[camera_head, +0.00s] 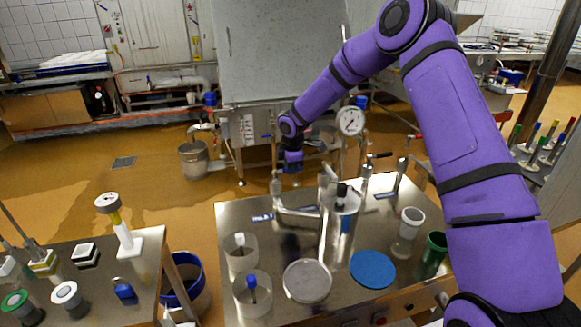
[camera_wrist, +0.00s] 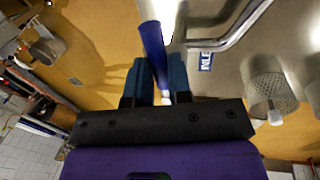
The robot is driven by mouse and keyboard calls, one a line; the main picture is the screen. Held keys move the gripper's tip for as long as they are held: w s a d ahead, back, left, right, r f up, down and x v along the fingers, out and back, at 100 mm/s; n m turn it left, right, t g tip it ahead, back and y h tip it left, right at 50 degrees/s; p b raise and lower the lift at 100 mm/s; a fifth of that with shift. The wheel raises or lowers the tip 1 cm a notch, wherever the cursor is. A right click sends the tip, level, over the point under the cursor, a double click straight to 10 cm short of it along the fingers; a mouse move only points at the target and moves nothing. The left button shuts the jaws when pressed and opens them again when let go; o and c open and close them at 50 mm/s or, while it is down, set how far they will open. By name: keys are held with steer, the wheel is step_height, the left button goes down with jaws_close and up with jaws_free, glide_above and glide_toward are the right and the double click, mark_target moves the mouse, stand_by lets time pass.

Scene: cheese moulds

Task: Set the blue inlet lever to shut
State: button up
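The blue lever (camera_wrist: 153,45) shows in the wrist view as a tapered blue handle, with a pale metal end towards my gripper. My gripper (camera_wrist: 158,75) has its two dark teal fingers on either side of the handle. The handle overlaps the gap between them. I cannot tell whether the fingers press on it. In the head view, my gripper (camera_head: 292,166) points down above the back left edge of the steel table, near a metal valve post (camera_head: 276,186). The lever's position at its valve is not clear there.
The steel table (camera_head: 232,222) carries a pipe fitting (camera_head: 298,212), clear cups (camera_head: 252,300), a blue disc (camera_head: 372,270), and a white perforated cup (camera_head: 411,222). A round gauge (camera_head: 350,121) stands behind. A side table (camera_head: 150,270) is at left. Open floor lies beyond.

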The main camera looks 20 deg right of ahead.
jaws_close()
steer(key=s+a+m+g+h, duration=0.2)
steer(key=s+a+m, duration=0.3)
steer(key=m, duration=1.2)
steer(key=shift+a+m, duration=0.3)
steer(key=shift+m, duration=0.1)
steer(key=shift+a, duration=0.1)
stand_by(0.3)
steer(key=o, duration=0.6)
jaws_free()
